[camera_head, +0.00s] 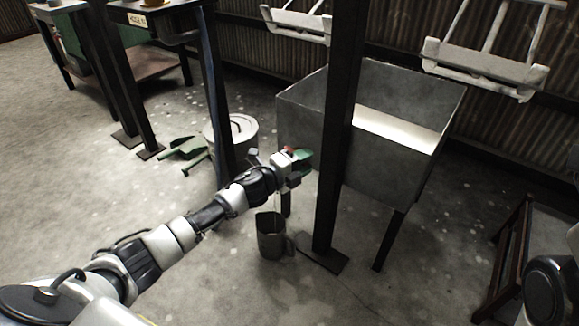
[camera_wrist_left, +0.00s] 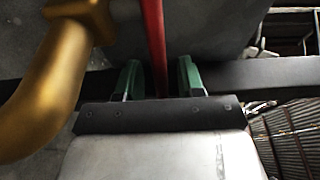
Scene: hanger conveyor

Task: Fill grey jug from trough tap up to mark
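The grey jug (camera_head: 270,240) appears to stand upright on the floor below my left gripper, its handle to the right. Its water level and mark cannot be made out. A thin pale line shows above its mouth; I cannot tell if it is water. The grey metal trough (camera_head: 388,165) stands behind a dark post. In the left wrist view, the brass tap (camera_wrist_left: 55,75) is at the left and its red lever (camera_wrist_left: 156,45) runs between my green fingers. My left gripper (camera_head: 304,160) is open around the lever, with gaps on both sides (camera_wrist_left: 160,80). My right gripper is out of view.
The dark post (camera_head: 340,120) rises right of my left gripper. A lidded grey bin (camera_head: 230,132) and a green scoop (camera_head: 184,149) are at the left. White hangers (camera_head: 485,65) hang above. A low dark bench (camera_head: 512,255) is at the right.

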